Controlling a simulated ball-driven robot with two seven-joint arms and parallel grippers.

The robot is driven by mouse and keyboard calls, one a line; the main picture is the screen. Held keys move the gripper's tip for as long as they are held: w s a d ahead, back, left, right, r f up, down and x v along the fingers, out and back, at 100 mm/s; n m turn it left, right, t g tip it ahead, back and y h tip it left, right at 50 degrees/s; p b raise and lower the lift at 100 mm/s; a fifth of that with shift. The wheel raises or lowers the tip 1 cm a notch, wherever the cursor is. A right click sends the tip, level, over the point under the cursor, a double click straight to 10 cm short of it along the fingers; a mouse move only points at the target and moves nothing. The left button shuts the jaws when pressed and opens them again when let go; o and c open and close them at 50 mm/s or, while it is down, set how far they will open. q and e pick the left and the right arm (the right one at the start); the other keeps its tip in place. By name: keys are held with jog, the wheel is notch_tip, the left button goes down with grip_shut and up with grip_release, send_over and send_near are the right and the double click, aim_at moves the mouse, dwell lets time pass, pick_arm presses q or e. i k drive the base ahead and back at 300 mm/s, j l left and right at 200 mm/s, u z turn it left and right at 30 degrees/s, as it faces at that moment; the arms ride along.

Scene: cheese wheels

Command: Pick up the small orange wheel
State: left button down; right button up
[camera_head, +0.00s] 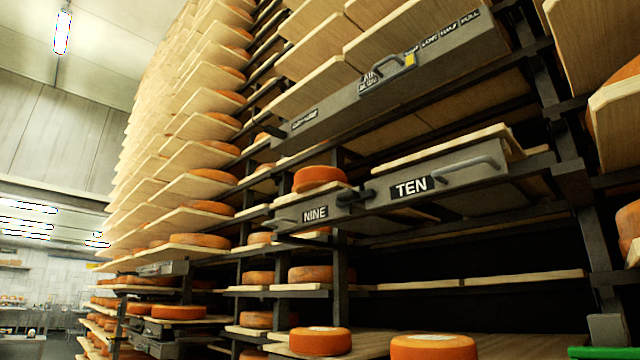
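Several orange cheese wheels are in view, and I cannot tell for sure which one is the small orange wheel. One orange wheel (318,179) sits on the board above the drawer labelled NINE (314,213). More wheels (310,274) lie on the shelves behind. Neither of my grippers shows in this view.
A tall dark rack with wooden boards fills the middle and right. The drawer labelled TEN (411,188) and a long grey drawer (385,85) have protruding handles. A green bar (600,352) is at the bottom right. Open floor shows at the far lower left.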

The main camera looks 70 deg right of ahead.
aim_at(309, 178)
jog(key=z, duration=1.75)
jog(key=u, duration=3.4)
jog(key=z, duration=3.85)
